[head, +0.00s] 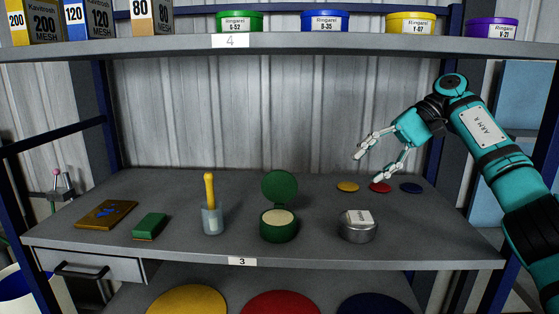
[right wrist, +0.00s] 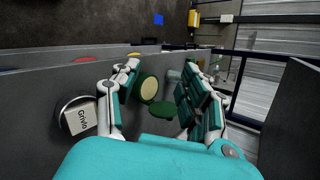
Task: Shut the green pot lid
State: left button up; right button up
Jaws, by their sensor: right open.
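The green pot (head: 279,228) stands on the shelf marked 3, with pale contents showing inside. Its green lid (head: 280,186) is raised, standing upright behind the pot's opening. My right gripper (head: 367,166) is open and empty, above the shelf to the right of the pot and higher than it. In the right wrist view, the pot (right wrist: 147,88) and its lid (right wrist: 163,110) show between the fingers of my right gripper (right wrist: 155,85), some distance beyond them. My left gripper is not in view.
A metal tin (head: 358,232) with a white label stands right of the pot. A cup (head: 212,220) with a yellow-handled tool stands left, beside a green block (head: 149,226). Yellow, red and blue discs lie behind. The upper shelf (head: 300,43) overhangs.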

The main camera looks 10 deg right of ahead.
aim_at(278, 186)
jog(key=i, duration=0.85)
